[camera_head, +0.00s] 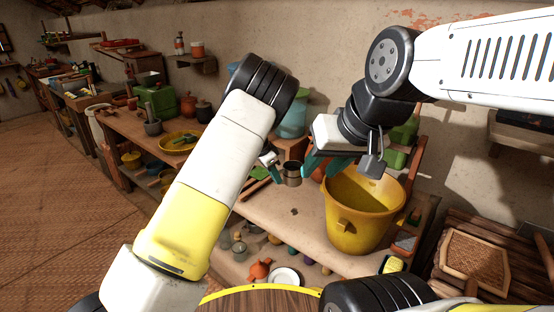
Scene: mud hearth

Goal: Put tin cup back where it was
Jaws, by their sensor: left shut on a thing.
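A small dark grey metal cup (292,172), which looks like the tin cup, is upright over the mud counter (262,207). My left gripper (276,172) is mostly hidden behind my own white and yellow forearm. Only a small part of it and a teal finger show, against the left side of the cup. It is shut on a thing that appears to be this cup. I cannot tell whether the cup touches the counter.
A large yellow bucket (355,222) stands on the counter at right. A turquoise vessel (293,120) is behind the cup. A yellow basin (180,142) and green box (160,100) sit at left. A round wooden top (262,301) is in front. Bare counter lies left of the bucket.

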